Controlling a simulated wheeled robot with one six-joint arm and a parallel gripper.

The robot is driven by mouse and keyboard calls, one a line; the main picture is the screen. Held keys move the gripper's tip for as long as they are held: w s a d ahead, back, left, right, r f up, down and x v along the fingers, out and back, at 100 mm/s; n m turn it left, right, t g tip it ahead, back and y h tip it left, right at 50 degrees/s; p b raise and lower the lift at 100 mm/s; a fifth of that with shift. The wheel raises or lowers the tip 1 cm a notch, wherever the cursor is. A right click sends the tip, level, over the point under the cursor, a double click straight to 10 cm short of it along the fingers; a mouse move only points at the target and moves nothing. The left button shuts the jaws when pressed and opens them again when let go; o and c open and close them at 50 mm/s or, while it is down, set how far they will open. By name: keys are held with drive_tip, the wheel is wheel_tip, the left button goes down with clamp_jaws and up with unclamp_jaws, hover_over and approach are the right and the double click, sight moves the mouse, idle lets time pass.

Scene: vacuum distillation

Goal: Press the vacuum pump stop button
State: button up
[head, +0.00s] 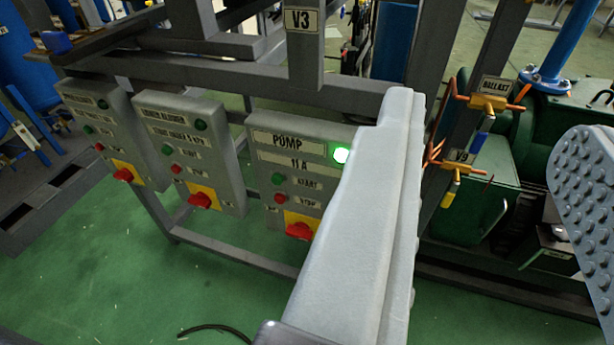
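The grey pump control box (262,165) hangs on a grey frame near the middle of the view, labelled PUMP and 11 A. Its green lamp (341,155) is lit. The red stop button (281,198) sits below the green start button (278,178), beside a STOP label. My gripper (492,118) is open and empty: one long grey finger crosses the middle, the ridged pad of the other shows at the right edge. The near finger hides the box's right side. The stop button shows left of that finger, apart from it in the picture.
A red rotary switch (300,230) on a yellow plate is below the stop button. Two similar boxes, one labelled blower (190,150), hang to the left.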

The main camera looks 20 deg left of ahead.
idle(0.3)
clamp_jaws()
idle(1.6)
